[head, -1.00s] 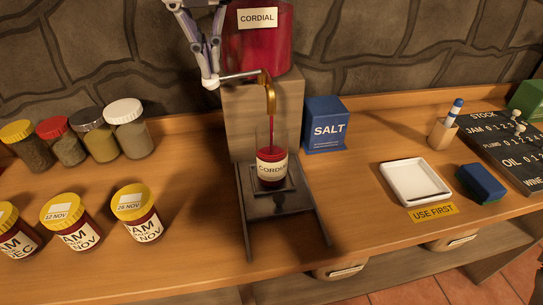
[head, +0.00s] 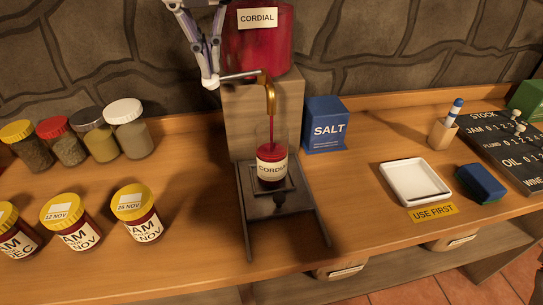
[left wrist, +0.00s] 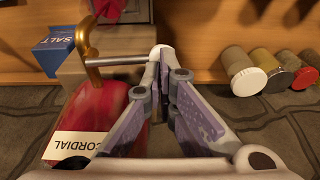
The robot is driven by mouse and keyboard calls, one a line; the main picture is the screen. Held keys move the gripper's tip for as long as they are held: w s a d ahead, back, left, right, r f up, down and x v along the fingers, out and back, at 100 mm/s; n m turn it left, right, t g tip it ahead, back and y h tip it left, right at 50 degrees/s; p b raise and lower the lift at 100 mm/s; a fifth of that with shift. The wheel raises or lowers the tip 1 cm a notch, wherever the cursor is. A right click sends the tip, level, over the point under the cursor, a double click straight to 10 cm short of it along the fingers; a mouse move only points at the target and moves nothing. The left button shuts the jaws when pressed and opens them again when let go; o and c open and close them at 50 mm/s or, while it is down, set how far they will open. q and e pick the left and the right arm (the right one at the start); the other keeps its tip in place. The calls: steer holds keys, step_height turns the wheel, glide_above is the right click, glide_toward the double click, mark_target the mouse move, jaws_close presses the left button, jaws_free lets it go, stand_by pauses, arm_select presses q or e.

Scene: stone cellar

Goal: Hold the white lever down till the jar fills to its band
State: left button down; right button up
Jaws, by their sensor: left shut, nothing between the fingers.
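The glass jar (head: 272,168) with a CORDIAL label stands upright on the metal stand under the brass tap (head: 269,92). Red cordial runs from the spout into it, and the red level shows just above the label's top edge. I cannot make out a separate band on the glass. The white lever (head: 211,83) is the pale end of a metal rod left of the tap; it also shows in the left wrist view (left wrist: 160,52). My left gripper (head: 209,76) is shut, empty, with its tips against the lever from above. My right gripper is not in view.
The red cordial vessel (head: 258,50) sits on a wooden block behind the tap. A blue salt box (head: 326,125) stands to the right, with a white tray (head: 390,185) and blue sponge (head: 481,184) beyond. Several yellow-lidded jam jars (head: 137,218) stand left.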

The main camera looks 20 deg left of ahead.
arm_select(q)
steer(key=shift+r, duration=0.45)
stand_by(2.3)
steer(key=shift+r, duration=1.5)
steer(key=shift+r, duration=0.1)
step_height(320, 180, up, 5)
steer(key=shift+f, duration=0.1)
